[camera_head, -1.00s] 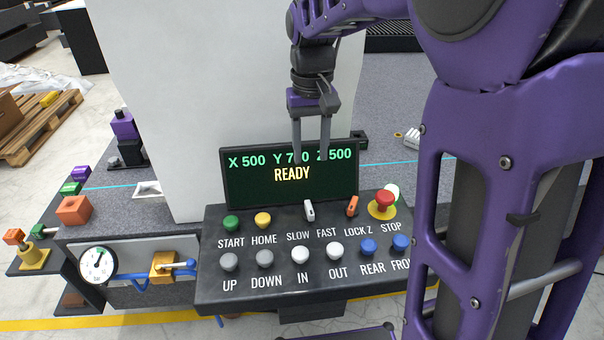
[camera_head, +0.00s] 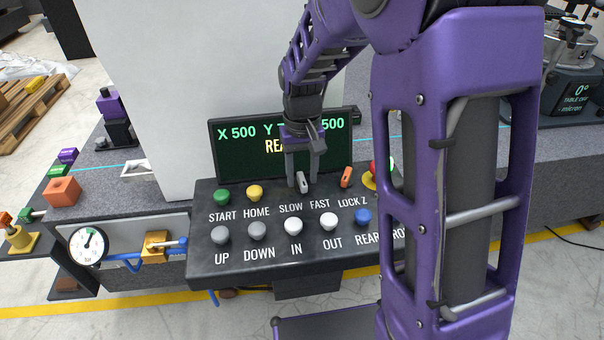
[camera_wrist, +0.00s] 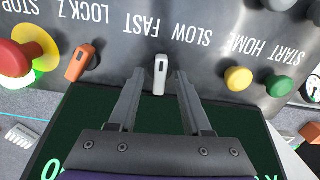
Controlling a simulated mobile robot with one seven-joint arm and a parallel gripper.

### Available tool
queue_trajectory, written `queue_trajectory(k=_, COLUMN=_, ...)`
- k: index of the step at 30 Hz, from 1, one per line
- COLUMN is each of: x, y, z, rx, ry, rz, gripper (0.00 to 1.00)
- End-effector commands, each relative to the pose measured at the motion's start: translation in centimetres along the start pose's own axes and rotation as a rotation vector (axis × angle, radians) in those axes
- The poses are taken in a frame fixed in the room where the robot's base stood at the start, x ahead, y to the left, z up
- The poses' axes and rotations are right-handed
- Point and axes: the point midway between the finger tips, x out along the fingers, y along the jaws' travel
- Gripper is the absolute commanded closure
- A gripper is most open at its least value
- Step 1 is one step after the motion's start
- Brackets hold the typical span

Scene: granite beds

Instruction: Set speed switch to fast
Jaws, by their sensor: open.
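The speed switch (camera_head: 303,183) is a small white lever on the dark control panel, above and between the SLOW and FAST labels. It also shows in the wrist view (camera_wrist: 160,75), where the labels are upside down. I cannot tell for sure which label the lever points to. My gripper (camera_head: 302,181) is open, pointing down at the panel. Its two fingers stand on either side of the white lever, with a gap on each side in the wrist view. The fingers look close to the panel top, but I cannot tell whether they touch it.
The orange LOCK Z lever (camera_head: 346,177) and the red STOP button (camera_wrist: 15,58) stand beside the switch. Green START (camera_head: 222,196) and yellow HOME (camera_head: 255,193) knobs stand left. The display screen (camera_head: 228,160) rises right behind. More knobs line the front row.

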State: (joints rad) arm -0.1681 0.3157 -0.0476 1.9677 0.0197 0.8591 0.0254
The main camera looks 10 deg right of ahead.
Motion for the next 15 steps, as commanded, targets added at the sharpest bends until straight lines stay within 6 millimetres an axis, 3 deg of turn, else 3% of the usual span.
queue_trajectory(k=4, x=-0.03, y=0.0, z=-0.01, rx=0.0, ry=0.0, rz=0.0, gripper=0.53)
queue_trajectory(k=12, x=-0.05, y=0.0, z=-0.02, rx=0.0, ry=0.001, rz=0.0, gripper=1.0)
queue_trajectory(k=15, x=-0.06, y=0.0, z=-0.02, rx=0.0, ry=0.001, rz=0.0, gripper=1.0)
